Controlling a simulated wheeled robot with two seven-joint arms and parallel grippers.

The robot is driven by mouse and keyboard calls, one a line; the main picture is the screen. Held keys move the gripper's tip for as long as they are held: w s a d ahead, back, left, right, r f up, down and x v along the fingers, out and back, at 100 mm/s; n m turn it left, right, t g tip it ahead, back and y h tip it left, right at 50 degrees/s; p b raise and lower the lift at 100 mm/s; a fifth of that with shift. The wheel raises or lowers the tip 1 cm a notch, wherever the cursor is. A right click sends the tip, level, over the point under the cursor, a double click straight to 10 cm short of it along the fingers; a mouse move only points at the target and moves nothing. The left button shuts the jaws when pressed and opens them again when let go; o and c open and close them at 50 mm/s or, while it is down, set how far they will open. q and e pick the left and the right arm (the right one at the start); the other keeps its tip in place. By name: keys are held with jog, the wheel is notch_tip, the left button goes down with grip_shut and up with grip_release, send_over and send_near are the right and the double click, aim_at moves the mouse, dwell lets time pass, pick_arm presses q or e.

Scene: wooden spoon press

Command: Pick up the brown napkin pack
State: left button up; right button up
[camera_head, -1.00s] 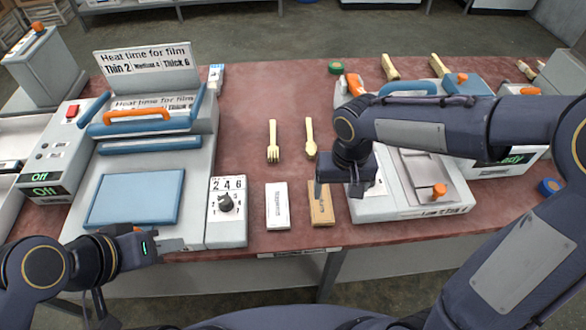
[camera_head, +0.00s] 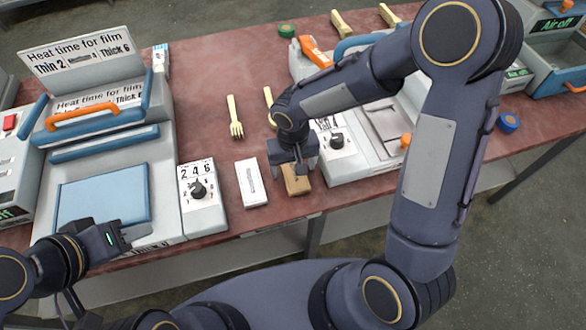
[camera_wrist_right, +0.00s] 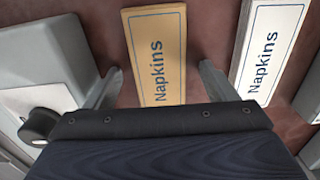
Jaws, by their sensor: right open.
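The brown napkin pack (camera_head: 296,181) lies on the red table, partly hidden under my right gripper (camera_head: 293,172) in the head view. In the right wrist view the brown pack (camera_wrist_right: 157,52) shows its "Napkins" label. The right gripper (camera_wrist_right: 158,85) is open, with one finger on each side of the pack's near part. Whether the fingers touch it I cannot tell. A white napkin pack (camera_head: 251,183) lies to its left, and it also shows in the right wrist view (camera_wrist_right: 268,50). My left gripper (camera_head: 130,236) is in front of the left press, with its finger gap unclear.
The left heat press (camera_head: 100,195) and its dial box (camera_head: 201,195) stand left of the packs. Another machine (camera_head: 345,160) stands close on the right. A wooden fork (camera_head: 235,117) and a partly hidden spoon (camera_head: 268,97) lie behind. The table's front edge is near.

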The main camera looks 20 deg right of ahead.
jog(key=c, duration=1.1)
jog(key=shift+o, duration=0.2)
jog(key=shift+r, duration=0.15)
